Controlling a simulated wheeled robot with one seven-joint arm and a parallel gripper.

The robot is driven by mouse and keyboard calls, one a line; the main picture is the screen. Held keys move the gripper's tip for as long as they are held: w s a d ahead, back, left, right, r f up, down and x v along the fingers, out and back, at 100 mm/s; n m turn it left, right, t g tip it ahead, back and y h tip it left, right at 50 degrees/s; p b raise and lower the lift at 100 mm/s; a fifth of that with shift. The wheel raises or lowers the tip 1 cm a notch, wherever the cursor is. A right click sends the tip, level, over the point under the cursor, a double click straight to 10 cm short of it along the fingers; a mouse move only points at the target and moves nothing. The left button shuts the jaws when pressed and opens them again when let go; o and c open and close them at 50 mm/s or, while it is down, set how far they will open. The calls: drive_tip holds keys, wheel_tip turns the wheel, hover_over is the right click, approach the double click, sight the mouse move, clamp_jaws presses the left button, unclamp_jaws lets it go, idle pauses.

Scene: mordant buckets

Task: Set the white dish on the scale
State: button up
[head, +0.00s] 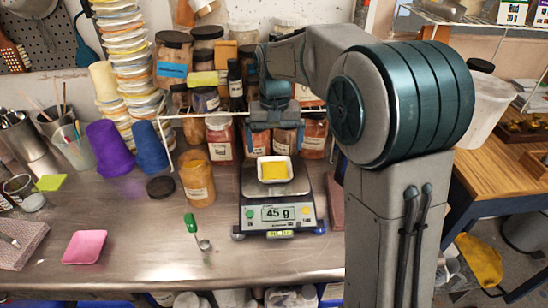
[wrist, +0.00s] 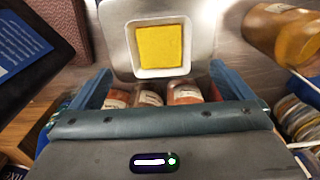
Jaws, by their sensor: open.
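The small white square dish (head: 262,178), with a yellow block or fill inside, sits upright on the metal pan of the scale (head: 248,213). The scale's display reads 45 g. In the wrist view the dish (wrist: 131,62) lies on the pan (wrist: 118,15), just beyond the fingertips. My gripper (head: 273,146) is open and empty, above and behind the dish in the head view. In the wrist view its two blue fingers (wrist: 160,85) are spread wide, apart from the dish. No contact between gripper and dish is visible.
Jars of powder (head: 219,138) crowd behind the scale, close to my gripper. An orange-yellow jar (head: 198,182) stands left of it. A pink dish (head: 85,247) and a green-handled scoop (head: 192,224) lie on the metal table. The front of the table (head: 150,250) is mostly clear.

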drive_tip(key=s+d+r+t, duration=0.1)
drive_tip(key=s+d+r, duration=0.15)
drive_tip(key=s, duration=0.35)
drive_tip(key=s+d+r, duration=0.2)
drive_tip(key=s+d, duration=0.2)
drive_tip(key=s, duration=0.2)
drive_tip(key=s+d+f+t, duration=0.1)
drive_tip(key=s+d+f, duration=0.1)
drive_tip(key=s, duration=0.3)
drive_tip(key=s+d+f+t, duration=0.1)
drive_tip(key=s+d+f, duration=0.1)
drive_tip(key=s, duration=0.4)
drive_tip(key=shift+s+f, duration=0.3)
drive_tip(key=shift+f, duration=0.6)
